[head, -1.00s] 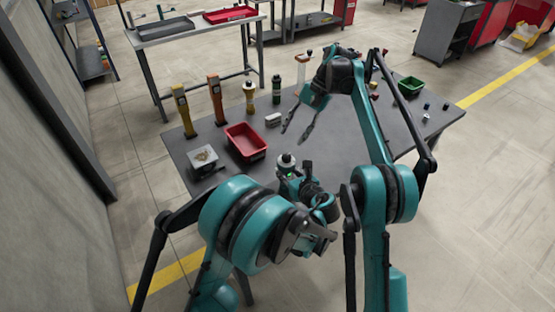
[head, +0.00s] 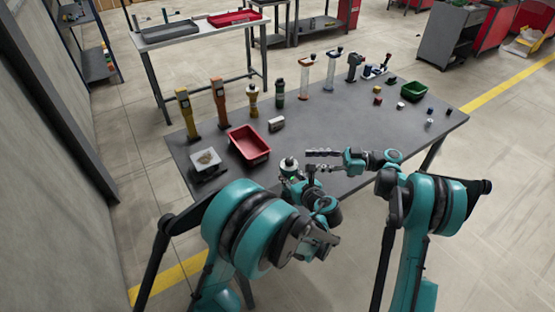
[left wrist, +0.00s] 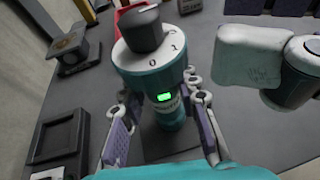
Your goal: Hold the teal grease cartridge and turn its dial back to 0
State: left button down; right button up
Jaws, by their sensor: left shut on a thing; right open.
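The teal grease cartridge (left wrist: 165,115) stands upright between the fingers of my left gripper (left wrist: 160,128), which is shut on it. Its top has a white ring (left wrist: 170,58) marked 0 and 1 and a dark knob (left wrist: 142,28). A small green light glows on its side. In the head view the cartridge top (head: 288,163) shows near the table's front edge. My right gripper (head: 315,161) is open and empty, just right of the cartridge top, its fingers pointing left toward it. Part of my right arm also shows right of the cartridge in the left wrist view.
A red bin (head: 262,155) and a small grey stand (head: 207,175) are left of the cartridge. Bottles, tools and clear tubes (head: 304,85) line the table's back. A green bin (head: 413,91) and several small parts are at the right. The table's middle is clear.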

aim_at(289, 162)
jog(key=a, duration=1.2)
jog(key=shift+s, duration=0.2)
grip_shut()
